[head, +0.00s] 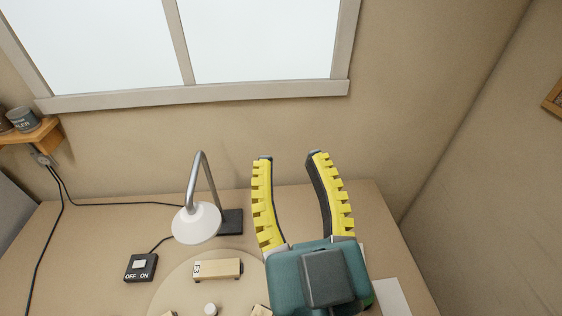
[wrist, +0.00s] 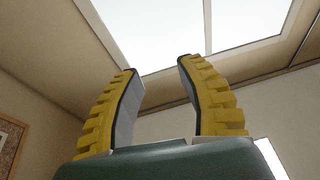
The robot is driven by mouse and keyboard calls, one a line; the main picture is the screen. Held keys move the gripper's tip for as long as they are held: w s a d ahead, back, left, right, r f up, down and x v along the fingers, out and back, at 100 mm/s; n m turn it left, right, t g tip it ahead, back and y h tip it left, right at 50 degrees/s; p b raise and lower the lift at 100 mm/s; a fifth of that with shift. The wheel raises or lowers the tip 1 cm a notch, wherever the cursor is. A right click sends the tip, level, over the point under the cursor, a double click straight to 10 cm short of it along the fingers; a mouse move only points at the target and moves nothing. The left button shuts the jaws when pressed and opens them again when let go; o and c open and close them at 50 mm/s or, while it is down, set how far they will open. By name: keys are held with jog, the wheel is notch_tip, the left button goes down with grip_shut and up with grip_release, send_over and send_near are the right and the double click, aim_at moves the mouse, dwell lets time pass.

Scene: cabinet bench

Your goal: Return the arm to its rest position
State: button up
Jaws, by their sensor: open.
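My gripper (head: 290,158) is raised above the right part of the bench (head: 85,228) in the head view. Its two yellow ridged fingers stand apart and point up toward the back wall, with nothing between them. In the wrist view my gripper (wrist: 157,65) also shows open and empty, with the window and ceiling beyond it. The rest of my arm is mostly hidden below the frame.
A lamp (head: 196,222) with a white shade stands left of my gripper. A switch box (head: 141,267) marked OFF and ON, a small wooden block (head: 217,269) and a round board (head: 180,285) are in front. A shelf (head: 32,134) with cans is at left. The window (head: 260,40) is behind.

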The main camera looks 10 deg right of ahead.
jog(key=shift+s+d+r+t+h, duration=0.3)
jog(key=shift+s+d+r+h, duration=0.15)
jog(key=shift+r, duration=0.2)
jog(key=shift+y, duration=0.25)
